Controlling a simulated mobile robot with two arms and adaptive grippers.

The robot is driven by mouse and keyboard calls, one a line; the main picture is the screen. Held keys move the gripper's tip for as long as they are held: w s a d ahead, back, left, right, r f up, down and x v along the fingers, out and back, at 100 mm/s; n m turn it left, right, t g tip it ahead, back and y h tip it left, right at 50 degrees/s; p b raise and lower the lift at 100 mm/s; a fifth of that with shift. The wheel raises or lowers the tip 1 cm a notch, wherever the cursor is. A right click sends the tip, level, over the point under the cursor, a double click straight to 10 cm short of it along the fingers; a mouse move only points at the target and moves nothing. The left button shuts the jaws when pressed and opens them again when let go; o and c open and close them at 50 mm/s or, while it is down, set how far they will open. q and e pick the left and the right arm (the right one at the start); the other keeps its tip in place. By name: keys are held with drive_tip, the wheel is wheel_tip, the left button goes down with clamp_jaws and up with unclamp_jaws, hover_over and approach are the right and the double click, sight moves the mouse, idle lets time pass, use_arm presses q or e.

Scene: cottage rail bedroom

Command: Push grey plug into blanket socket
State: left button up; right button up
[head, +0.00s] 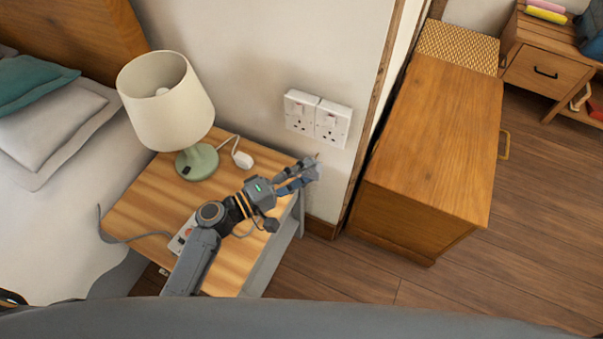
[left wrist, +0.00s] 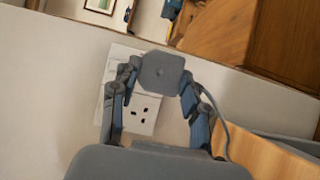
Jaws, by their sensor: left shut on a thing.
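My left gripper (head: 300,176) is above the back right corner of the nightstand, near the wall. It is shut on the grey plug (left wrist: 162,72), which sits between its fingertips (left wrist: 160,80) in the left wrist view. Two white switched wall sockets (head: 300,110) (head: 333,122) are side by side on the wall, above and beyond the gripper in the head view. No label shows which one is the blanket socket. In the left wrist view, a socket (left wrist: 143,113) shows behind the plug, partly hidden by it and the fingers. I cannot tell the gap. My right gripper is not in view.
The wooden nightstand (head: 135,213) bears a lamp (head: 165,105) with a green base, a white plug (head: 243,160) on a white cable, and a white controller (head: 180,240) partly behind my left arm. A bed (head: 60,220) is at left, a wooden cabinet (head: 432,150) at right.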

use_arm(q)
drive_tip(key=w, duration=0.1)
drive_tip(key=w+d, duration=0.1)
drive_tip(key=w, duration=0.1)
drive_tip(key=shift+d, duration=0.15)
drive_tip(key=shift+w+d, duration=0.2)
drive_tip(key=shift+w, duration=0.3)
drive_tip(key=shift+w+d, duration=0.2)
drive_tip(key=shift+w, duration=0.3)
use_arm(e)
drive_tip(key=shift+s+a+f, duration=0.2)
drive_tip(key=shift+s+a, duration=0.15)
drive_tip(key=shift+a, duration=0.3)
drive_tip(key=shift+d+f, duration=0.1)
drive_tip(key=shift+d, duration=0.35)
use_arm(q)
drive_tip(key=shift+b, duration=0.6)
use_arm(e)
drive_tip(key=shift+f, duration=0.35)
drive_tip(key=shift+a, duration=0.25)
use_arm(q)
drive_tip(key=shift+b, duration=0.3)
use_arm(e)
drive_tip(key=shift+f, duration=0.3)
use_arm(q)
drive_tip(key=shift+w, duration=0.2)
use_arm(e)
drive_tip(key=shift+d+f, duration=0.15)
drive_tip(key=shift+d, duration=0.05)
